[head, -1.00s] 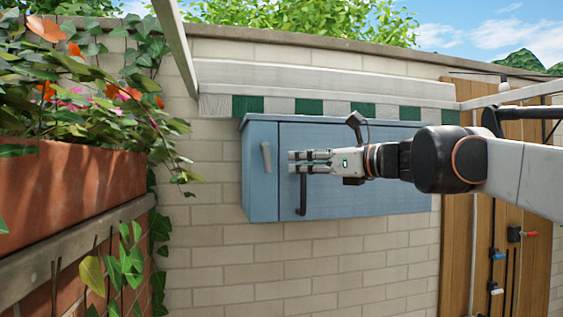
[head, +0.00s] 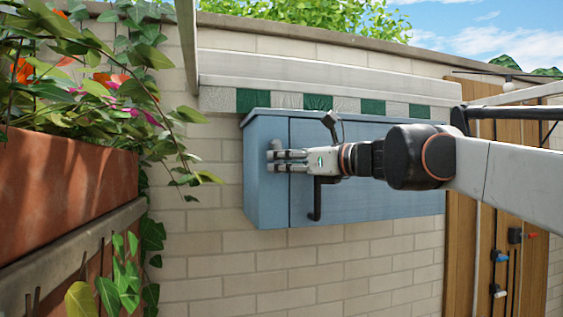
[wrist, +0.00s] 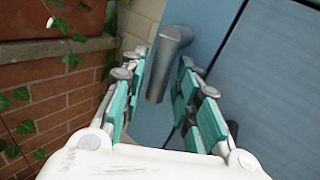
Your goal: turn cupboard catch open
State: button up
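The blue cupboard (head: 375,195) hangs on the brick wall, its door closed. Its grey catch (wrist: 168,68) is a short lever near the left edge of the front, standing roughly upright with a slight tilt. In the head view only the catch's upper end (head: 275,144) shows above my fingers. My gripper (head: 270,161) reaches in from the right, in front of the catch. In the wrist view my fingers (wrist: 163,72) are apart, one on each side of the catch, with visible gaps. Whether either finger touches it, I cannot tell.
A dark door handle (head: 315,203) hangs just below my gripper. A terracotta planter (head: 65,190) with leaves and flowers stands close on the left. A green-and-white tiled strip (head: 318,102) runs above the cupboard. A wooden panel (head: 478,215) is at the right.

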grip_shut()
jog(key=shift+a, duration=0.1)
jog(key=shift+a+f+m+y+b, duration=0.1)
jog(key=shift+a+m+y+b, duration=0.2)
jog(key=shift+m+b, duration=0.35)
jog(key=shift+d, duration=0.1)
jog(key=shift+o, duration=2.4)
grip_release()
jog(key=v, duration=0.7)
jog(key=shift+s, duration=0.3)
